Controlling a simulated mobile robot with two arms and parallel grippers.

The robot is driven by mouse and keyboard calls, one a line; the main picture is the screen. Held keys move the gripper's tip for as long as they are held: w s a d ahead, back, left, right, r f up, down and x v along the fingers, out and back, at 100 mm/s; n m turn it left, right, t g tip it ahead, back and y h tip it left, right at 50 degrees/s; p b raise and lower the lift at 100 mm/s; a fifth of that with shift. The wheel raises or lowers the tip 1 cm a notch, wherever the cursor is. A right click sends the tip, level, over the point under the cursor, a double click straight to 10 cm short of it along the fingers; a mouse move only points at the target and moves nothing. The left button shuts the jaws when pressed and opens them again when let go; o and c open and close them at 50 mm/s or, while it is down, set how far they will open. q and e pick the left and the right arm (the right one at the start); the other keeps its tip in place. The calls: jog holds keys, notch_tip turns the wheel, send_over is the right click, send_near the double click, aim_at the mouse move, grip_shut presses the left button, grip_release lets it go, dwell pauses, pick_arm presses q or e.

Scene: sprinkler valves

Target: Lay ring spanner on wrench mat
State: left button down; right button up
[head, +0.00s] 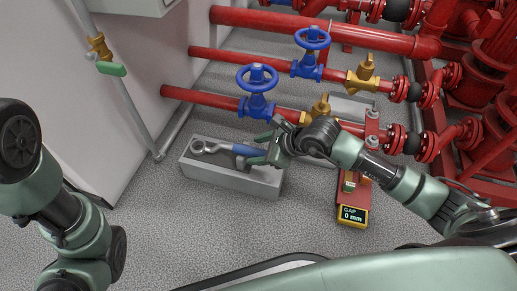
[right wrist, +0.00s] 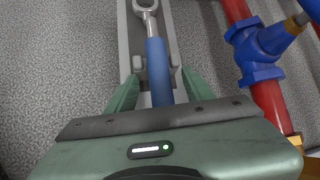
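The ring spanner (head: 213,147) has a silver ring end and a blue handle. It lies in a long grey open tray (head: 232,181) on the floor, with its ring end to the left. In the right wrist view, the ring (right wrist: 145,4) is at the top and the blue handle (right wrist: 157,66) runs down toward my gripper. My right gripper (head: 262,149) is at the handle end, with its fingers (right wrist: 163,92) on either side of the handle and gaps showing. My left gripper is out of view; only my left arm shows. I cannot clearly pick out a wrench mat.
Red pipes with blue handwheel valves (head: 257,90) and brass valves (head: 362,75) run behind the tray. A red gauge stand with a display reading 0 mm (head: 352,215) stands to the right. A white cabinet (head: 100,90) is at left. Speckled floor in front is clear.

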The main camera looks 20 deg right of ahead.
jog(key=shift+f, duration=0.15)
jog(key=shift+s+d+r+p, duration=0.25)
jog(key=shift+r+p, duration=0.15)
jog(key=shift+r, duration=0.05)
jog(key=p+v, duration=0.4)
jog(key=v, duration=0.3)
jog(key=shift+w+a, duration=0.1)
